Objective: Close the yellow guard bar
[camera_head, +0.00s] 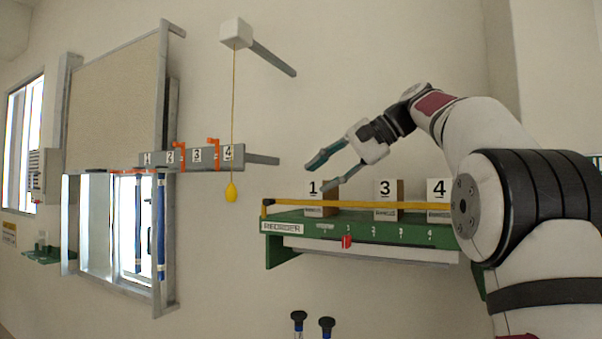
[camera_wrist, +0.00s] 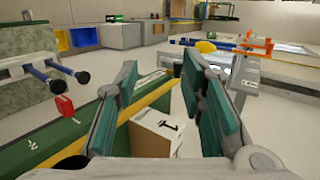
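The yellow guard bar (camera_head: 355,206) runs nearly level along the front of the green shelf (camera_head: 280,229), across the lower part of the numbered boxes. Its left end is at a small post near the shelf's left corner; its right end is hidden behind my arm. I cannot tell whether it is latched. My gripper (camera_head: 316,177) is open and empty, above and near the bar's left part, by the box marked 1 (camera_head: 313,187). In the wrist view, the bar (camera_wrist: 160,91) passes beyond and below my open fingers (camera_wrist: 160,80), and a cardboard box (camera_wrist: 152,137) shows between them.
Boxes marked 3 (camera_head: 385,188) and 4 (camera_head: 438,188) stand on the shelf, with a gap between 1 and 3. A red tag (camera_head: 347,241) hangs at its front. A yellow pull (camera_head: 231,192) hangs on a cord to the left, near a grey numbered rail (camera_head: 200,156).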

